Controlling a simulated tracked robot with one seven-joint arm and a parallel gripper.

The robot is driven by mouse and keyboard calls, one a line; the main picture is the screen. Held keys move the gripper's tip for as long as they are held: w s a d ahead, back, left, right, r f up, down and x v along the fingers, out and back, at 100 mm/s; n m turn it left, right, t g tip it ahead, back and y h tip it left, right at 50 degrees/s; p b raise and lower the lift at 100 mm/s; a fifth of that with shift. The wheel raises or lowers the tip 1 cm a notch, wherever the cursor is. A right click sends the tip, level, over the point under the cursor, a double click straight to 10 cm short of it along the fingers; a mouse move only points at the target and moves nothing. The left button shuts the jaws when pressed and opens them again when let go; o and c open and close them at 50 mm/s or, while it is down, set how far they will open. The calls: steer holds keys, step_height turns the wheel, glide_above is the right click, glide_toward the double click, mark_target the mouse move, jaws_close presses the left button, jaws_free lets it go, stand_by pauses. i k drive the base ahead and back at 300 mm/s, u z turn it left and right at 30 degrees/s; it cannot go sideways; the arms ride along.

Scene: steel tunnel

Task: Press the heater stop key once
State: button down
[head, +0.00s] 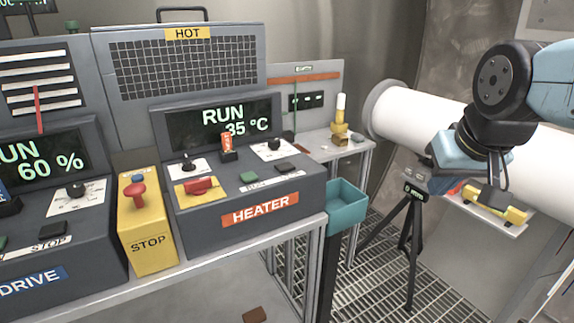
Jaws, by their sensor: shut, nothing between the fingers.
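The heater panel (200,222) is a dark grey sloped console with an orange HEATER label (260,209). Its display (228,122) reads RUN 35 °C in green. On its right front are a green key (249,177) and a dark key (286,167), with a white lettered strip below that is too foreshortened to read fully. I cannot tell from the lettering which is the stop key.
A yellow STOP box (145,225) with a red button stands left of the heater panel, beside the drive panel (60,235). The heater also has a red knob (200,186) and black knobs. A teal bin (345,208) and a tripod (412,230) stand between panel and gripper.

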mark_target(285, 167)
steer(key=z, duration=1.45)
steer(key=i, duration=0.1)
steer(key=u, duration=3.3)
steer(key=k, duration=1.4)
steer(key=z, duration=0.15)
steer(key=i, duration=1)
steer(key=z, duration=0.1)
